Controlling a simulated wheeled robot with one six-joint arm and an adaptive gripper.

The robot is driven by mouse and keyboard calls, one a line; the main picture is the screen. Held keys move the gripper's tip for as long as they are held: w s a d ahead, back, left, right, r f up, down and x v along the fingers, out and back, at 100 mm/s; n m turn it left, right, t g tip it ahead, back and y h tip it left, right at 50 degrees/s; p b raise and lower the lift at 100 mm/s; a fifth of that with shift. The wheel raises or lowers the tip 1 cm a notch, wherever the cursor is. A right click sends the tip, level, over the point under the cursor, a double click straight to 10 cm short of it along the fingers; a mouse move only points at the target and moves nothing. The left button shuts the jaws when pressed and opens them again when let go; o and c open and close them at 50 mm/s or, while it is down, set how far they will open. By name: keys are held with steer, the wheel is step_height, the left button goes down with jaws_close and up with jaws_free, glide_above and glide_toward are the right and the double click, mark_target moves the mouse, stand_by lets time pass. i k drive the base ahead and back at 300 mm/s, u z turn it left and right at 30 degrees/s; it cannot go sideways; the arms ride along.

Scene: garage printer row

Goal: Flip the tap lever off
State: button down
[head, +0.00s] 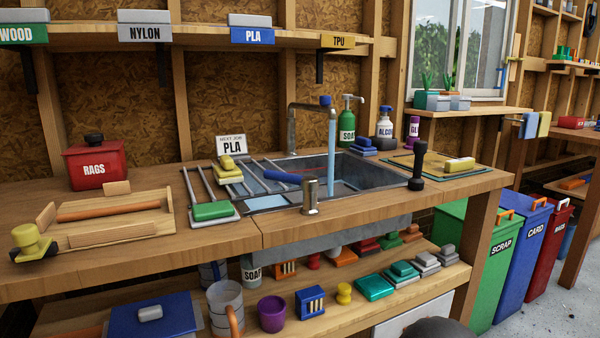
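The tap (291,128) stands at the back of the sink (375,172), with a grey spout and a blue tip. A blue-white stream of water (331,150) runs from the tip into the basin. A short metal post (310,197) stands at the sink's front edge. A blue lever (285,177) shows beside its top, lying nearly level and pointing left. Whether the lever joins the post is hard to make out. My gripper is not in view.
A drying rack with a green-topped block (212,211) is left of the lever. A dark upright object (418,165) stands at the sink's right front. Soap bottles (347,125) stand behind. The counter front between rack and post is mostly clear.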

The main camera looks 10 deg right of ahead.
mark_target(308, 182)
steer(key=z, duration=3.05)
steer(key=i, duration=0.4)
steer(key=u, duration=3.1)
